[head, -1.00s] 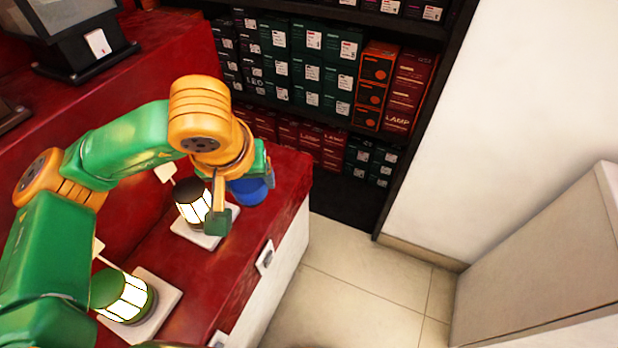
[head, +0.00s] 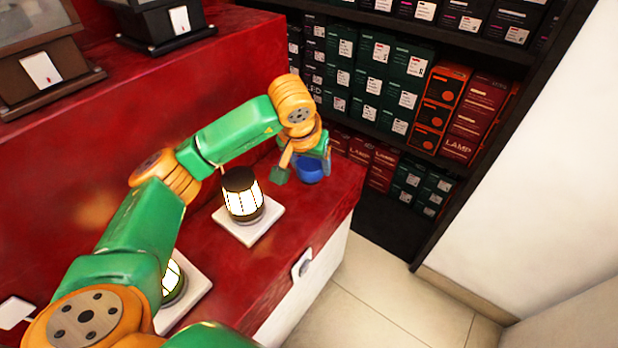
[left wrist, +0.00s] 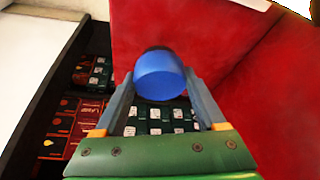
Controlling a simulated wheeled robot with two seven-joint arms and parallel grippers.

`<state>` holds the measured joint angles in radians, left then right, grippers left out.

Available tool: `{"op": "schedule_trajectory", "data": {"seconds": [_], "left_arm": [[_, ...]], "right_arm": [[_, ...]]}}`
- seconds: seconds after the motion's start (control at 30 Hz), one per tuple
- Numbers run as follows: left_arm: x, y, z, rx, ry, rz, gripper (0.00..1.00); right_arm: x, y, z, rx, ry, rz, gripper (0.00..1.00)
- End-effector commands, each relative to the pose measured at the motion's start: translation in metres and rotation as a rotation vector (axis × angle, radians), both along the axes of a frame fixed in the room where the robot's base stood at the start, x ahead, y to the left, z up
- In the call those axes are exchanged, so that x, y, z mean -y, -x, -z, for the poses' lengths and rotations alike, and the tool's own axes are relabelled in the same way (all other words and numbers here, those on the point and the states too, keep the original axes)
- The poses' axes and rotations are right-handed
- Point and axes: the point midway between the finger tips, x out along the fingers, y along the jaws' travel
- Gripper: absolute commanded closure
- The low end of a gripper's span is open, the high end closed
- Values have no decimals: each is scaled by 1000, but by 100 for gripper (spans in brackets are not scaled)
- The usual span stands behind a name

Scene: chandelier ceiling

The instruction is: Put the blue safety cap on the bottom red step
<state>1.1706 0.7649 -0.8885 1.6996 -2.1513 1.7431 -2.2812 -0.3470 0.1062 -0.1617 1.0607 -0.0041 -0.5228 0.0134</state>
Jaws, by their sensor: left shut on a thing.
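The blue safety cap (head: 311,171) is in my left gripper (head: 303,173), at the far right end of the bottom red step (head: 205,255). In the left wrist view the round blue cap (left wrist: 159,76) sits between the two fingers (left wrist: 160,88), which are shut on it. The red surface shows behind and to the right of it. I cannot tell whether the cap touches the step or hangs just above it. My left arm reaches across the step from the lower left. My right gripper is not in view.
A lit lantern (head: 242,196) on a white base (head: 250,228) stands on the step left of the cap. Another lit lantern (head: 173,280) is nearer, partly hidden by my arm. Dark lanterns stand on the upper step (head: 180,80). Shelves of boxes (head: 375,85) are behind.

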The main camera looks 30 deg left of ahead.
Motion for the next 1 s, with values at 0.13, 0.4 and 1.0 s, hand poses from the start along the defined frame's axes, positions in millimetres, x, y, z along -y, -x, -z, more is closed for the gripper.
{"op": "schedule_trajectory", "data": {"seconds": [0.13,0.4,1.0], "left_arm": [[-9,-8,18,-3,0,-2,81],[-8,-8,44,1,0,1,81],[-7,-8,44,1,0,1,0]], "right_arm": [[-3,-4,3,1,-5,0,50],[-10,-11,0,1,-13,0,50],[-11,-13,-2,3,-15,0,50]]}}
